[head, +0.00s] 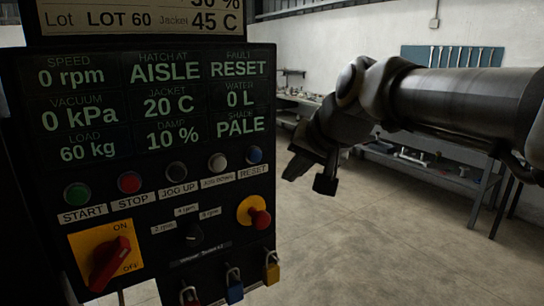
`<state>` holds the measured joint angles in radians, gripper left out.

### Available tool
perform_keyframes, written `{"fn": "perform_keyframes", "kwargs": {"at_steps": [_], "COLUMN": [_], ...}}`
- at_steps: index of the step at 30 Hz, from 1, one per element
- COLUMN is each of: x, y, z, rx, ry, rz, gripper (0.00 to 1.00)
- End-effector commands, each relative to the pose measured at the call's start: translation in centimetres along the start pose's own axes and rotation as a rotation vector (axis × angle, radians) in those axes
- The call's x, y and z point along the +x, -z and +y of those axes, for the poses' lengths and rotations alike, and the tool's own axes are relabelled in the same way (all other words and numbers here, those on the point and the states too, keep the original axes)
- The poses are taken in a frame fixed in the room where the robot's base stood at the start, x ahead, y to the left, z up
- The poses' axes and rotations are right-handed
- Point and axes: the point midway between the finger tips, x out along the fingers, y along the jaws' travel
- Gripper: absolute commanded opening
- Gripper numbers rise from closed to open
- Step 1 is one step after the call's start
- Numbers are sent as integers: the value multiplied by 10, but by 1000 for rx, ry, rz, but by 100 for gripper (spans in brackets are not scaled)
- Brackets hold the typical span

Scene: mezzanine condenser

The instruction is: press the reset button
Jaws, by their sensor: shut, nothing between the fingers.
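The reset button (254,155) is a small blue button at the right end of the button row on the dark control panel (262,185), with a RESET label (254,173) below it. The FAULT field (238,67) on the display reads RESET. My gripper (309,181) is to the right of the panel, pointing down and left, shut and empty. In the picture it is apart from the blue button; its depth relative to the panel is hard to tell.
Beside the reset button are green START (77,195), red STOP (129,183), dark JOG UP (176,171) and white (217,162) buttons. A red emergency knob (260,219), red ON/OFF switch (110,262) and padlocks (235,289) sit below. A workbench (430,172) stands behind; floor is clear.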

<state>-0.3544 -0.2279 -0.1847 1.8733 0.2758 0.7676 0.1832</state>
Motion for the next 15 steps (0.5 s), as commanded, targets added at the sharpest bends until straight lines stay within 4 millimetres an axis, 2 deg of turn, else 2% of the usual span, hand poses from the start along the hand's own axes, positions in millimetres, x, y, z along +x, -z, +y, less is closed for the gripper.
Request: {"fn": "perform_keyframes", "kwargs": {"at_steps": [15], "x": [46], "y": [34], "z": [-34], "rx": [-1], "ry": [-1], "rz": [-1], "gripper": [0]}}
